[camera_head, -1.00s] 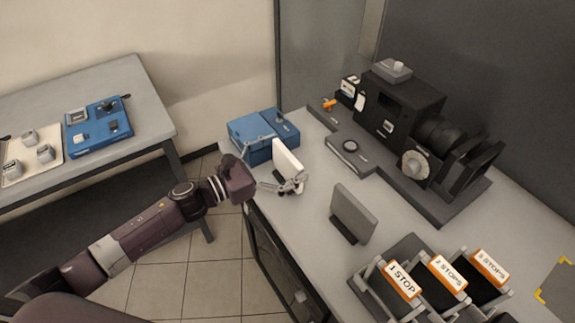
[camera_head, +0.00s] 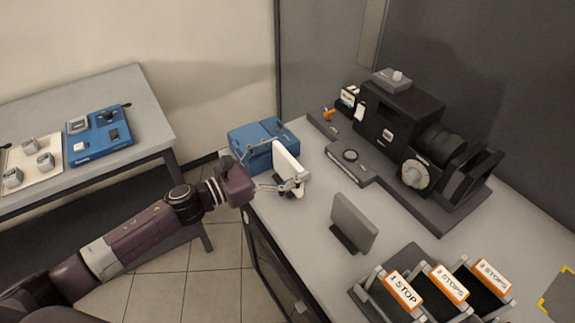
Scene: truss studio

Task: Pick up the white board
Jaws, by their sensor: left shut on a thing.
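The white board (camera_head: 285,159) is a small upright panel near the left edge of the grey workbench (camera_head: 303,225). It stands in front of a blue box. My left gripper (camera_head: 291,183) reaches in from the left and is shut on the white board at its lower part. The fingers partly cover the board's lower end, and I cannot tell whether it is clear of its dark base. My right gripper is not in view.
The blue box (camera_head: 250,135) stands close behind the board. A grey panel on a dark stand (camera_head: 353,222) is to the right. A black camera (camera_head: 402,118) on a rail fills the back. A rack with orange-labelled holders (camera_head: 402,291) is at the front.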

